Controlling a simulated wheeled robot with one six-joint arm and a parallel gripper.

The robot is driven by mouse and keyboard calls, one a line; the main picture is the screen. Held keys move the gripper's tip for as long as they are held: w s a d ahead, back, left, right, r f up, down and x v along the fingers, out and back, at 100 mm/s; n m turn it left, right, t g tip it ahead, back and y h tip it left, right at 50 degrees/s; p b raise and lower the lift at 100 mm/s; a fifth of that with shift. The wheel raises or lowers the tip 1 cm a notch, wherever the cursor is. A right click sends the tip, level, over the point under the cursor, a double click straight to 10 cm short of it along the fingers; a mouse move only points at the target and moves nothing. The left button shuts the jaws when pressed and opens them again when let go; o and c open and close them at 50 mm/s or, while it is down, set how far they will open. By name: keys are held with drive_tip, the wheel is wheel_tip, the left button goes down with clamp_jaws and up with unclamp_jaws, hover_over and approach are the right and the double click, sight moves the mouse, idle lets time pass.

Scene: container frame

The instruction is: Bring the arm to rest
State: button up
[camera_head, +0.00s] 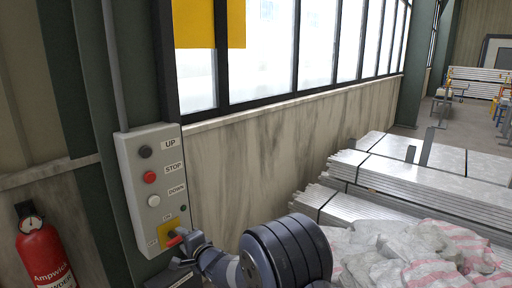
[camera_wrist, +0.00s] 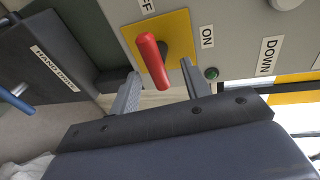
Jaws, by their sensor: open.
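My gripper (camera_wrist: 160,92) is open in the wrist view, its two fingers on either side of the red switch handle (camera_wrist: 151,60) on a yellow plate. I cannot tell whether the fingers touch the handle. In the head view my arm reaches from the bottom middle to the lower part of the grey control box (camera_head: 134,185). There the yellow plate (camera_head: 165,229) and the red handle (camera_head: 174,241) are partly hidden by my gripper. The box carries a dark UP button (camera_head: 145,152), a red STOP button (camera_head: 149,177) and a pale DOWN button (camera_head: 154,201).
A red fire extinguisher (camera_head: 42,255) hangs at the lower left. A dark panel with a blue handle (camera_wrist: 16,97) is at the left of the wrist view. Stacked metal profiles (camera_head: 400,185) and grey-and-red sacks (camera_head: 410,255) stand at the right. A wall with windows runs behind.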

sight(181, 240)
drive_tip(key=x, duration=0.3)
drive_tip(key=shift+f+b, duration=0.25)
drive_tip(key=shift+b, duration=0.1)
drive_tip(key=shift+s+r+n+b, duration=0.1)
drive_tip(key=shift+n+b, duration=0.5)
drive_tip(key=shift+b, duration=0.25)
drive_tip(key=n+t+b, duration=0.1)
drive_tip(key=n+b, duration=0.1)
drive_tip(key=b, duration=0.2)
drive_tip(key=shift+a+r+n+b, duration=0.1)
drive_tip(key=shift+n+b, duration=0.3)
drive_tip(key=shift+s+r+n+t+b, duration=0.1)
drive_tip(key=shift+r+n+t+b, duration=0.2)
drive_tip(key=shift+n+b, duration=0.45)
